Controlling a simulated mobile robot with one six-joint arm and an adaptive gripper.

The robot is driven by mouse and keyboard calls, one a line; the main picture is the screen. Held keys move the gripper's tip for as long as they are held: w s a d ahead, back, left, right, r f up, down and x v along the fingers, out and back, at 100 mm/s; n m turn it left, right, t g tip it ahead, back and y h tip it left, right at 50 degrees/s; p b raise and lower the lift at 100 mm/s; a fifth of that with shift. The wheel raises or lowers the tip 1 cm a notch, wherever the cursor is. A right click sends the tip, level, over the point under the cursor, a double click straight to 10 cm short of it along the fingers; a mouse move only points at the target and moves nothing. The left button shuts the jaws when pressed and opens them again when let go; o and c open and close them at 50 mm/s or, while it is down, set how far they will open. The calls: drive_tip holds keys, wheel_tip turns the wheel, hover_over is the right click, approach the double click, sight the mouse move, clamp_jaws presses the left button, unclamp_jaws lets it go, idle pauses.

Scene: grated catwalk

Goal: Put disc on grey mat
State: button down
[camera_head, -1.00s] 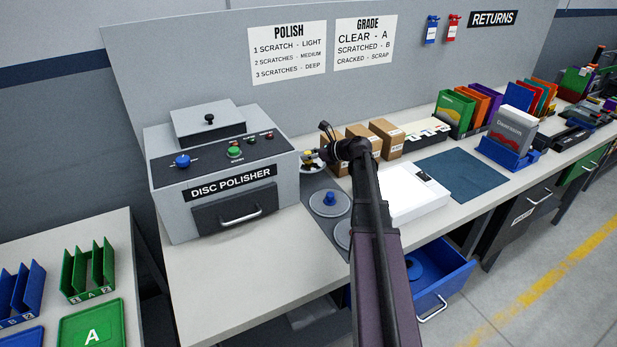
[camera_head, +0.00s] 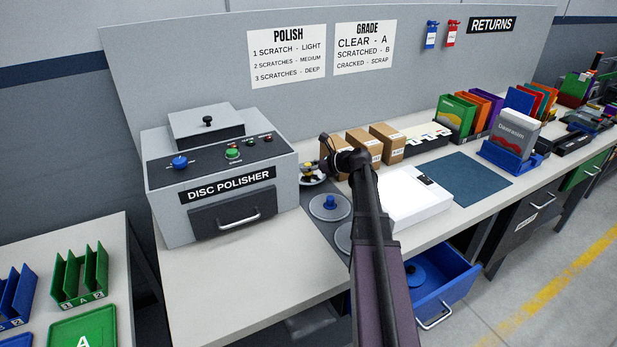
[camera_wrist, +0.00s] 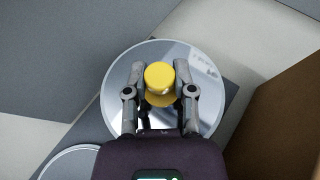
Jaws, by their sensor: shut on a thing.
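A silver disc (camera_wrist: 205,75) with a yellow knob (camera_wrist: 160,77) is under my gripper (camera_wrist: 160,92) in the wrist view. Its two fingers are shut on the knob from either side. In the head view the disc (camera_head: 316,181) is partly hidden by my gripper (camera_head: 309,168), right of the polisher. The grey mat (camera_head: 321,228) is a dark strip on the bench. The disc is over its far end; I cannot tell whether it touches. Another disc with a blue knob (camera_head: 330,203) lies nearer on the mat, and a third is partly hidden by my arm.
The disc polisher (camera_head: 220,170) stands close on the left. Cardboard boxes (camera_head: 386,143) stand close on the right. A white device (camera_head: 405,195) and a blue-grey mat (camera_head: 465,178) lie further right. A blue drawer (camera_head: 440,285) is open below the bench.

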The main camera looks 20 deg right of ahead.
sight(314, 174)
drive_tip(key=shift+f+b, duration=1.25)
drive_tip(key=shift+f, duration=0.3)
drive_tip(key=shift+f, duration=0.15)
drive_tip(key=shift+c, duration=2.2)
unclamp_jaws()
drive_tip(key=shift+r, duration=0.2)
drive_tip(key=shift+s+r, duration=0.1)
drive_tip(key=p+v, duration=0.4)
drive_tip(key=v, duration=0.7)
drive_tip(key=shift+s+d+r+p, duration=0.15)
drive_tip(key=shift+s+d+p, duration=0.1)
drive_tip(key=shift+d+p, duration=0.1)
